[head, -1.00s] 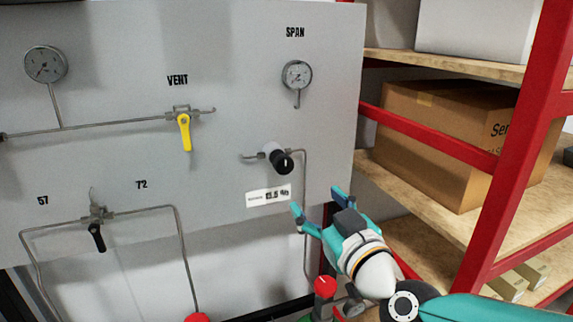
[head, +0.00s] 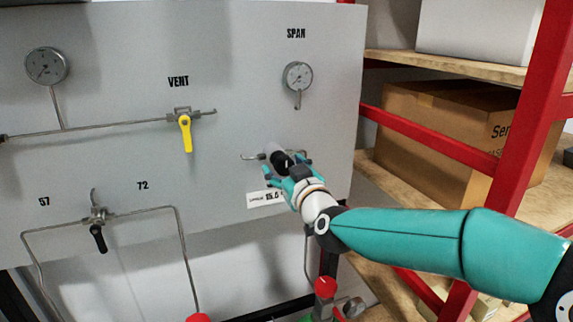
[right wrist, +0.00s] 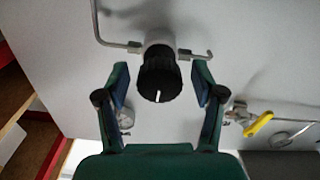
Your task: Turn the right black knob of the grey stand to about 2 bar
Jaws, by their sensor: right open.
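The right black knob (head: 282,162) sticks out of the grey stand's panel (head: 235,110), under the SPAN gauge (head: 298,76). My right gripper (head: 285,172) is open right in front of it in the head view. In the right wrist view the black knob (right wrist: 159,80), with a white mark on its rim, sits between the two open fingertips (right wrist: 162,82), with a gap on each side. The gauge needle is too small to read. My left gripper is not in view.
A yellow VENT lever (head: 185,133) and a black lever (head: 98,238) sit left on the panel. A red-topped valve (head: 325,287) stands below. A red shelf frame (head: 510,150) with a cardboard box (head: 440,130) is at the right.

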